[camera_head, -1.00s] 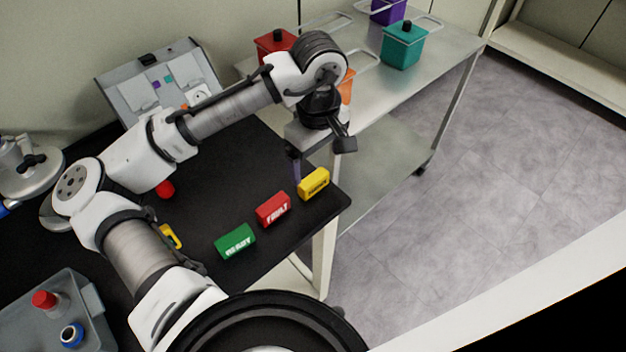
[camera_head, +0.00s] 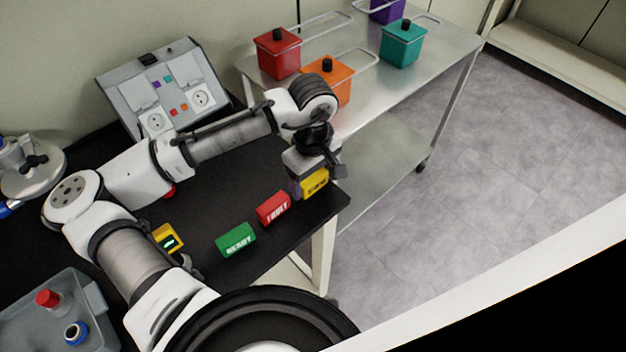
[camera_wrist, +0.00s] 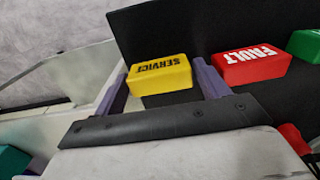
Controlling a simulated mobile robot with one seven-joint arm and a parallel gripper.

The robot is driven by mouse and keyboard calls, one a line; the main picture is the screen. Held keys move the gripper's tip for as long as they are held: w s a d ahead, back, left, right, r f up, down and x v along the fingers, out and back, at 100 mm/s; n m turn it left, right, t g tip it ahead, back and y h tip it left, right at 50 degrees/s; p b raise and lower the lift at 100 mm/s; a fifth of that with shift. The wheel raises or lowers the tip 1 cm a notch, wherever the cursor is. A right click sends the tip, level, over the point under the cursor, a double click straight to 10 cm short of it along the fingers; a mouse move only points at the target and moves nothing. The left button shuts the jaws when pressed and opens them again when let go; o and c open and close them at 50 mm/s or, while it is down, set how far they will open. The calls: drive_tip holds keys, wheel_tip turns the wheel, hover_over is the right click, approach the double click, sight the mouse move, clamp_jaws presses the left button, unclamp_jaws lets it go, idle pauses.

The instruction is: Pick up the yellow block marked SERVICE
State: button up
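The yellow block marked SERVICE (camera_head: 315,183) lies on the black bench top near its right corner. It also shows in the wrist view (camera_wrist: 160,77), its lettering upside down. My gripper (camera_head: 312,182) is lowered over the block. In the wrist view my gripper (camera_wrist: 165,80) is open, with one purple finger on each side of the block. Small gaps seem to show between the fingers and the block, so I cannot tell that either touches it. In the head view the gripper hides the block's left and upper parts.
The red FAULT block (camera_head: 273,208) lies close beside the yellow one, with the green READY block (camera_head: 236,240) beyond it. A steel cart (camera_head: 390,90) carrying red (camera_head: 278,55), orange (camera_head: 330,80) and teal (camera_head: 404,45) boxes stands behind the bench corner.

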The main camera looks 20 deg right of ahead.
drive_tip(key=c, duration=0.7)
drive_tip(key=shift+o, duration=0.2)
drive_tip(key=shift+r, duration=0.1)
